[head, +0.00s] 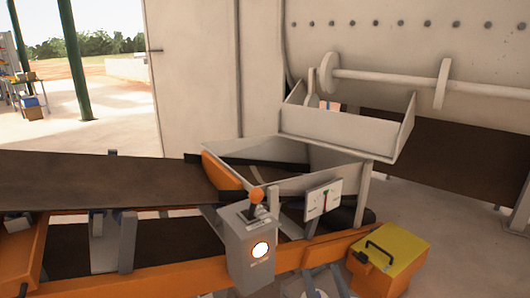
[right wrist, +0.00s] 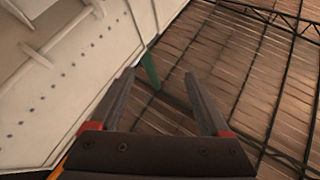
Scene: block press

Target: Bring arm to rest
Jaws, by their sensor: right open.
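My right gripper (right wrist: 159,75) shows in the right wrist view with its two dark fingers apart. Nothing is between the fingers. Behind them are a slatted wooden ceiling (right wrist: 225,65) and a pale riveted wall (right wrist: 60,80), so the gripper appears tilted upward. In the head view, pale grey parts at the bottom edge may be my right arm; no fingers can be made out there. My left gripper is in neither view.
A grey control box (head: 250,245) with an orange-topped lever (head: 256,196) and a lit round button (head: 260,250) stands in front of a conveyor (head: 95,185) and a metal hopper (head: 300,183). A yellow-lidded box (head: 390,252) is at the lower right. Dark roof bars (right wrist: 265,15) cross the wrist view.

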